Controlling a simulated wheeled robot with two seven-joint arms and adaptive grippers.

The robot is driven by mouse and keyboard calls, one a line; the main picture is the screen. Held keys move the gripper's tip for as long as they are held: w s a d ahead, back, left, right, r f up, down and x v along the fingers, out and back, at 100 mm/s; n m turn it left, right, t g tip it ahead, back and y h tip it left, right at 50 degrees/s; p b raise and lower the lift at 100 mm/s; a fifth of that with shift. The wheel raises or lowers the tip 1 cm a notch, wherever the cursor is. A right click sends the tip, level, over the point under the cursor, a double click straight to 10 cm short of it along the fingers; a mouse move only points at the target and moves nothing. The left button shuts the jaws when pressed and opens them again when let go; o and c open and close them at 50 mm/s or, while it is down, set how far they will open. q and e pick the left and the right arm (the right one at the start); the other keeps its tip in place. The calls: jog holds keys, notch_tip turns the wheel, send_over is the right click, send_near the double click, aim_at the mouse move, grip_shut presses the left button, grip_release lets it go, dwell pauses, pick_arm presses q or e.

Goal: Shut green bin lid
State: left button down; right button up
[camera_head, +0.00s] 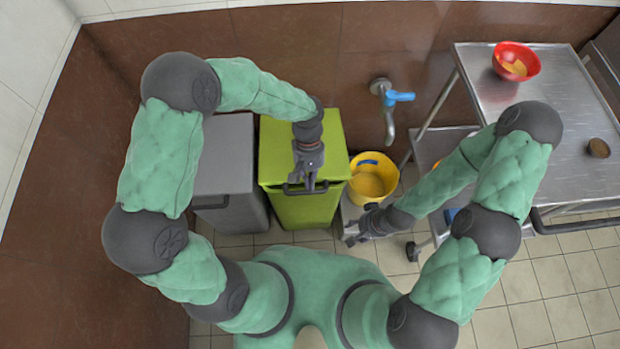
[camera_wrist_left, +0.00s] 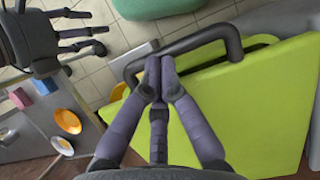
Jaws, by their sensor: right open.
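The green bin (camera_head: 300,207) stands against the brown wall in the head view. Its flat green lid (camera_head: 275,150) lies over the top and looks down or nearly down; any small gap cannot be told. A dark bar handle (camera_wrist_left: 222,36) runs along the lid's front edge. My left gripper (camera_head: 305,184) is above the front of the lid at the handle. In the left wrist view its fingertips (camera_wrist_left: 161,62) are together against or just beside the bar, with nothing visible between them. My right gripper (camera_head: 358,229) is open and empty, right of the bin, and also shows in the wrist view (camera_wrist_left: 88,40).
A grey bin (camera_head: 228,160) stands close on the left. A yellow bucket (camera_head: 372,182) is on the right, below a blue-handled tap (camera_head: 398,97). A metal cart (camera_head: 560,140) at the right bears a red bowl (camera_head: 516,62) and a small brown cup (camera_head: 598,148). Tiled floor is clear at lower right.

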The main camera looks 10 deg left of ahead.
pick_arm(q)
jog(key=w+x, duration=0.1)
jog(key=x, duration=0.6)
jog(key=shift+a+f, duration=0.25)
jog(key=shift+f, duration=0.1)
jog(key=s+d+r+p+v, duration=0.1)
jog(key=p+v, duration=0.6)
jog(key=v, duration=0.7)
jog(key=shift+s+r+p, duration=0.2)
jog(key=shift+s+p, duration=0.2)
jog(key=shift+a, duration=0.15)
